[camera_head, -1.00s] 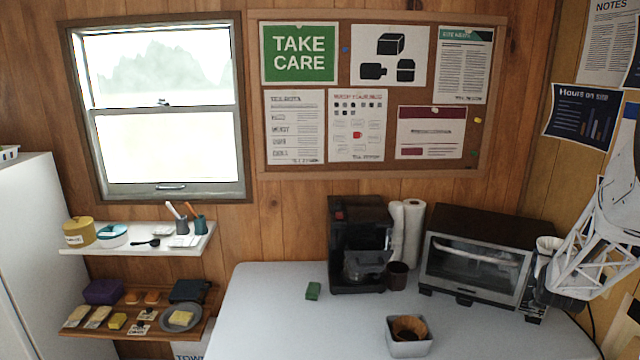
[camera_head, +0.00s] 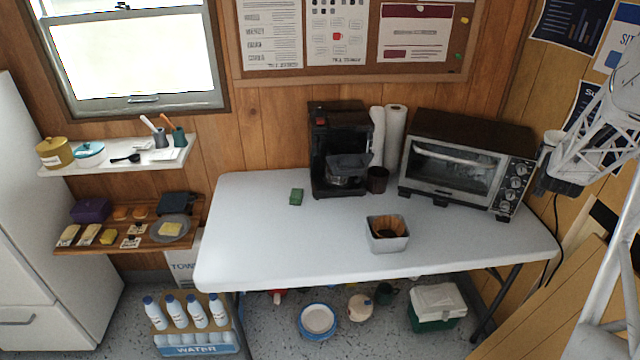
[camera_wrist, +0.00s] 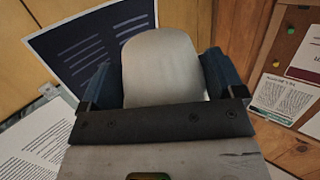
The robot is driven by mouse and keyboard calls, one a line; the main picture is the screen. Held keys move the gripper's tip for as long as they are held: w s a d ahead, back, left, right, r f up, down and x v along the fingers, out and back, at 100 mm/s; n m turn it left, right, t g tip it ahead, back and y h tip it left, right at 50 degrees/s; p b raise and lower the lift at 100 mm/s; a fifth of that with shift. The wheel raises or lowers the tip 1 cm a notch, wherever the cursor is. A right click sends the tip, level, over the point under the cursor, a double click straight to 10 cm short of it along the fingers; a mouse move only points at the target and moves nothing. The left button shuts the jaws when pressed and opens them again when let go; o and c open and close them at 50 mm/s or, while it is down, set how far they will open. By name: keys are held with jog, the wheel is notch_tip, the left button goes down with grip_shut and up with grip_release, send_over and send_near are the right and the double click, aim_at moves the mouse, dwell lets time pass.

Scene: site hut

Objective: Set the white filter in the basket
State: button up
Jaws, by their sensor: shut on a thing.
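The white filter (camera_wrist: 160,65) is held between my gripper's blue fingers (camera_wrist: 158,85) in the wrist view. In the head view, a small pale shape that looks like the filter (camera_head: 551,138) shows at the top of my gripper (camera_head: 556,160), beside the toaster oven's right end. My gripper is shut on it, above the table's right end. The black coffee maker (camera_head: 322,150) stands at the back of the table with a dark glassy vessel (camera_head: 348,166) at its front. I cannot clearly make out a basket there. A grey square bin (camera_head: 388,244) holding a brown filter with dark contents stands apart on the table.
The toaster oven (camera_head: 455,165) stands between my gripper and the coffee maker. Paper rolls (camera_head: 394,135) and a dark mug (camera_head: 377,180) stand beside the coffee maker. A green block (camera_head: 296,197) lies to its left. The table's (camera_head: 270,245) front left is clear.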

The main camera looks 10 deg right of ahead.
jog(key=a+f+n+t+y, duration=0.1)
jog(key=a+f+n+y, duration=0.1)
jog(key=a+f, duration=0.65)
jog(key=w+a+f+n+t+y, duration=0.1)
jog(key=a+f+y, duration=0.15)
jog(key=a, duration=1.15)
jog(key=a+f+n+t+y, duration=0.1)
jog(key=a+f+n+y, duration=0.1)
jog(key=a+f, duration=0.65)
jog(key=s+a+f+n+y, duration=0.1)
jog(key=s+a, duration=0.2)
jog(key=a, duration=0.6)
jog(key=s+a+f+n+y, duration=0.1)
jog(key=s+a+f+y, duration=0.1)
jog(key=a, duration=0.7)
jog(key=shift+s+n+t, duration=0.4)
jog(key=shift+s, duration=0.35)
jog(key=s+a+f+n+y, duration=0.2)
jog(key=s+a+f+y, duration=0.2)
jog(key=s+a, duration=0.6)
jog(key=shift+s+a, duration=0.4)
jog(key=shift+a, duration=0.45)
jog(key=shift+w, duration=0.1)
jog(key=x, duration=0.4)
jog(key=d+x, duration=0.1)
jog(key=x, duration=0.9)
jog(key=shift+w+d+r, duration=0.2)
jog(key=shift+w+r, duration=0.05)
